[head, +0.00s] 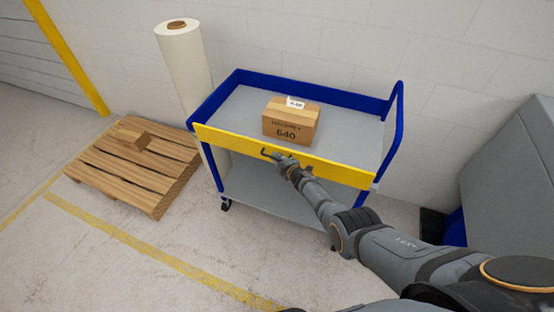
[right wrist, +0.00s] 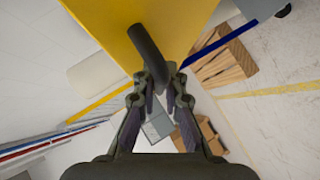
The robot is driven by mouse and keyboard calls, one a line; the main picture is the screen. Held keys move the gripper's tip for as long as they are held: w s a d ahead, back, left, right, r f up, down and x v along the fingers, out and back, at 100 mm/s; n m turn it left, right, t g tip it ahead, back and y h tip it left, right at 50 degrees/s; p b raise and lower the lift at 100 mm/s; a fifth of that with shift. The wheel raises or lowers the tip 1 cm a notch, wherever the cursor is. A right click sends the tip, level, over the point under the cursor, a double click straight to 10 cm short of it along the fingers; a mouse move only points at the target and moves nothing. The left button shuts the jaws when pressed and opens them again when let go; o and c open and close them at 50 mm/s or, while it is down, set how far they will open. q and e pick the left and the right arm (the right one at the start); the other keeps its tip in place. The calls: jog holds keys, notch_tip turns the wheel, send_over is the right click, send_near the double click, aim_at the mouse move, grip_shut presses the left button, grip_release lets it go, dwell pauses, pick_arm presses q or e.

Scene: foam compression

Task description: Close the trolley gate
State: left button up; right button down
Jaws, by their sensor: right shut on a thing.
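The trolley (head: 230,106) has a blue frame and grey shelves and stands against the wall in the head view. Its yellow gate (head: 330,170) spans the front of the top shelf and looks upright, in line with the front edge. A dark handle (head: 266,153) sits on the gate, left of its middle. My right gripper (head: 278,160) is at the handle. In the right wrist view, the handle (right wrist: 147,48) runs down from the yellow gate (right wrist: 185,22) between the fingertips, and the gripper (right wrist: 160,85) is shut on it. My left gripper is not in view.
A cardboard box (head: 291,122) marked 640 stands on the top shelf. A grey bin (head: 510,175) stands at right. The floor in front is clear.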

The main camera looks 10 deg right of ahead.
jog(key=shift+w+r, duration=0.1)
jog(key=shift+r, duration=0.1)
dwell(0.4)
jog(key=c, duration=1.7)
grip_release()
jog(key=s+d, duration=0.1)
jog(key=s, duration=0.3)
jog(key=s+d, duration=0.1)
jog(key=s, duration=0.3)
jog(key=s+d, duration=0.1)
jog(key=s, duration=0.3)
jog(key=shift+s+d+r, duration=0.25)
jog(key=shift+s+d, duration=0.05)
jog(key=shift+s, duration=0.1)
jog(key=shift+f, duration=0.1)
